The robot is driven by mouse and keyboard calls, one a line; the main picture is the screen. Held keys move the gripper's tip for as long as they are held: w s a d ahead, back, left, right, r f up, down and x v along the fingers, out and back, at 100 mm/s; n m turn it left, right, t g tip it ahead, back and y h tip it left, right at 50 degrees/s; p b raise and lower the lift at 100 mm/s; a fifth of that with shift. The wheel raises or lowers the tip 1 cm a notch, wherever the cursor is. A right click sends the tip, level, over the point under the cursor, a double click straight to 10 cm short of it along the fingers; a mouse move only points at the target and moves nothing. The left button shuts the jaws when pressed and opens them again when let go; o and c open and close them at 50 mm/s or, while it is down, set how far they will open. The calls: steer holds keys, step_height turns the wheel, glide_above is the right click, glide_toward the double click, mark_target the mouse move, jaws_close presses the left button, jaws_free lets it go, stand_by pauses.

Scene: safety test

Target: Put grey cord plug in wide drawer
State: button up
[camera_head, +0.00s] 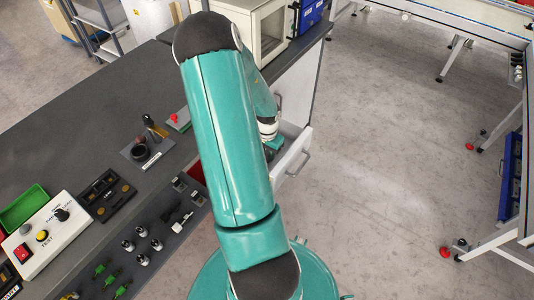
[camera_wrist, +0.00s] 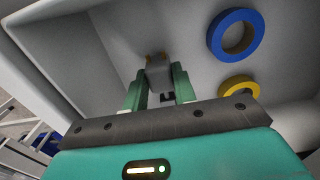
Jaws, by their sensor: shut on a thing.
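The wide drawer is pulled out of the bench; its white front (camera_head: 296,154) shows in the head view. In the wrist view I look into its pale interior (camera_wrist: 112,32). My gripper (camera_wrist: 159,80) is inside the drawer space, its two green fingers shut on a small grey block, which looks like the grey cord plug (camera_wrist: 157,70). I cannot tell whether the plug touches the drawer bottom. In the head view my arm hides the plug and most of the gripper.
A blue ring (camera_wrist: 236,35) and a yellow ring (camera_wrist: 238,88) lie in the drawer to the right of my fingers. The dark bench (camera_head: 75,124) holds a control box (camera_head: 44,238), a green tray (camera_head: 24,207) and several small parts. The floor right of the drawer is clear.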

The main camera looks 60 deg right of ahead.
steer(key=shift+f, duration=0.3)
steer(key=shift+f, duration=0.2)
steer(key=o, duration=1)
steer(key=shift+r, duration=0.1)
step_height(320, 180, up, 12)
steer(key=w+a+r+n+t, duration=0.1)
steer(key=w+a+r+n, duration=0.2)
steer(key=w+a+r, duration=0.3)
steer(key=w+a+r+n+t, duration=0.1)
steer(key=w+a+r+n, duration=0.2)
steer(key=a+r, duration=0.35)
steer(key=w+a+r+n+t, duration=0.1)
steer(key=w+a+r+n, duration=0.3)
steer(key=a, duration=0.5)
steer(key=s+a+r+n+t, duration=0.1)
steer(key=s+a+r+n, duration=0.1)
steer(key=a, duration=0.5)
steer(key=s+a+r+n, duration=0.2)
steer(key=a+r+n, duration=0.2)
steer(key=a, duration=0.3)
steer(key=s+a+r+n+t, duration=0.1)
steer(key=s+a+r+n, duration=0.1)
steer(key=a, duration=0.5)
step_height(320, 180, up, 2)
steer(key=shift+n+t, duration=0.3)
steer(key=shift+n, duration=0.6)
